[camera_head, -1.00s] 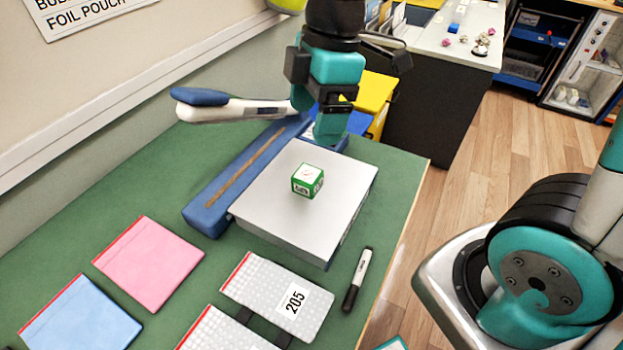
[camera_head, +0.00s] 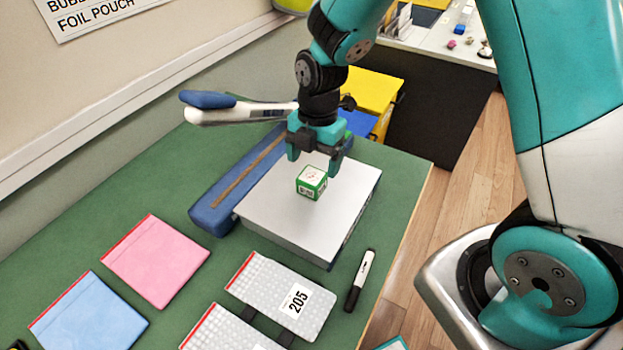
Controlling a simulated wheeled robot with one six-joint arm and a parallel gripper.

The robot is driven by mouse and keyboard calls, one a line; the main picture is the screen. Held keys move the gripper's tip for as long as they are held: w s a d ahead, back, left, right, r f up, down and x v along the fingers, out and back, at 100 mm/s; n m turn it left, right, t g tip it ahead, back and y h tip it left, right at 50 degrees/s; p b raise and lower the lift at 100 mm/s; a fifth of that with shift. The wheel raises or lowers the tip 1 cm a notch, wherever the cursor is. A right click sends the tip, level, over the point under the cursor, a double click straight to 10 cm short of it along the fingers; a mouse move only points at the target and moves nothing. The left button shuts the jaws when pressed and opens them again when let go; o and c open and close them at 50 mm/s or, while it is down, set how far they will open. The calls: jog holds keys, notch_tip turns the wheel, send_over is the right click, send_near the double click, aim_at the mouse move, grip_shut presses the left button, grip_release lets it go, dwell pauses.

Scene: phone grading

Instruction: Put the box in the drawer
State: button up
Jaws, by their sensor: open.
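A small green and white box (camera_head: 311,182) sits on the flat top of a light grey slab-like unit (camera_head: 285,217) on the green table. My gripper (camera_head: 315,163) points down just above and behind the box. Its teal fingers are open and apart, with nothing held between them. I cannot tell whether a fingertip touches the box. No open drawer is plainly visible; I cannot tell whether the grey unit holds one.
A blue-based sealer with a raised white arm (camera_head: 240,112) stands behind and left of the grey unit. Pink (camera_head: 155,260) and blue (camera_head: 88,315) pouches, a bubble pouch marked 205 (camera_head: 265,290) and a marker (camera_head: 359,282) lie in front. A yellow bin (camera_head: 370,90) stands behind.

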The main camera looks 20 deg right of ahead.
aim_at(312, 175)
jog(key=shift+s+a+f+p, duration=0.15)
jog(key=shift+f+p, duration=0.3)
jog(key=shift+f, duration=1.15)
jog(key=shift+a+f+p, duration=0.15)
jog(key=shift+f+p, duration=0.25)
jog(key=shift+f, duration=1.15)
jog(key=c, duration=1.1)
jog(key=shift+r, duration=0.15)
